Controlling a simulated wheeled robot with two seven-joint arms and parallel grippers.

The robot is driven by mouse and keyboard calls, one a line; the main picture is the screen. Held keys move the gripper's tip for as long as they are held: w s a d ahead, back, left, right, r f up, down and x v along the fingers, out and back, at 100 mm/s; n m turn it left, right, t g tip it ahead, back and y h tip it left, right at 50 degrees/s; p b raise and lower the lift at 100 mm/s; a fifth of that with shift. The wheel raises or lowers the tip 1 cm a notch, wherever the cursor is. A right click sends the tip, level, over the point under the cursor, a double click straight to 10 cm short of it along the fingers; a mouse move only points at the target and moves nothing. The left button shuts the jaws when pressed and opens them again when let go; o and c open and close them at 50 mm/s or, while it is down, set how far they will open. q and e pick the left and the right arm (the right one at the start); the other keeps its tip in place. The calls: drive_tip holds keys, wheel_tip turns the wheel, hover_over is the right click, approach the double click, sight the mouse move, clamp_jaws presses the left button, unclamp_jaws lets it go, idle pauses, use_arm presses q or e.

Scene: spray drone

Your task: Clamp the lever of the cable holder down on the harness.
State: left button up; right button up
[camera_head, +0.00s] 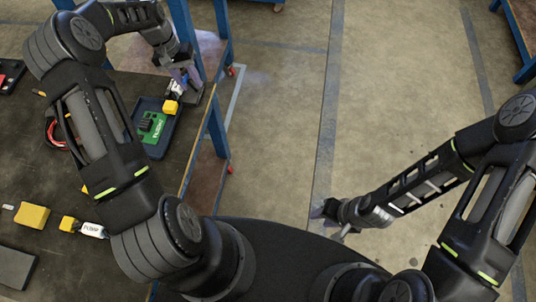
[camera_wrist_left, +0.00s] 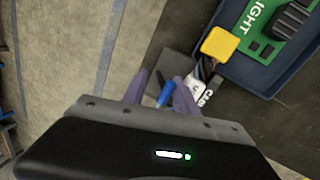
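In the left wrist view, a blue piece (camera_wrist_left: 166,94), which looks like the cable holder's lever, points between the two purple-grey fingers of my left gripper (camera_wrist_left: 160,92). The fingers stand apart, with a gap on the left side of the blue piece; I cannot tell whether the right finger touches it. The harness has a yellow connector (camera_wrist_left: 220,44), dark wires and a white label (camera_wrist_left: 207,99) just right of the fingers. A grey plate (camera_wrist_left: 183,66) lies beside it. In the head view, my left gripper (camera_head: 184,78) is above the harness's yellow connector (camera_head: 170,107). My right gripper (camera_head: 330,212) hangs away from the table.
A blue tray (camera_head: 169,134) with a green board (camera_head: 154,128) lies beside the harness. A yellow block (camera_head: 32,215), another labelled harness (camera_head: 92,229) and a grey pad (camera_head: 15,267) lie on the dark table. A blue frame post (camera_head: 217,130) stands at the table's right edge.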

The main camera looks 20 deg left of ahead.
sight(196, 88)
use_arm(q)
drive_tip(key=shift+w+d+y+b, duration=0.15)
drive_tip(key=shift+d+y+b, duration=0.55)
drive_tip(key=shift+y, duration=0.4)
wheel_tip(196, 88, up, 8)
drive_tip(key=w+t, duration=0.1)
drive_tip(key=w, duration=0.1)
drive_tip(key=w+d+f+m+t+h, duration=0.1)
drive_tip(key=w+d+f+t+h, duration=0.15)
drive_tip(key=d+f, duration=0.75)
drive_tip(key=s+d+f, duration=0.5)
drive_tip(key=s+d, duration=0.3)
drive_tip(key=d, duration=0.1)
drive_tip(key=s+d+f+p, duration=0.1)
drive_tip(key=s+d+f, duration=0.4)
drive_tip(key=s+d, duration=0.4)
drive_tip(key=shift+s+f+h, duration=0.2)
drive_tip(key=shift+f+h, duration=0.2)
drive_tip(key=shift+h, duration=0.05)
drive_tip(key=shift+g, duration=0.25)
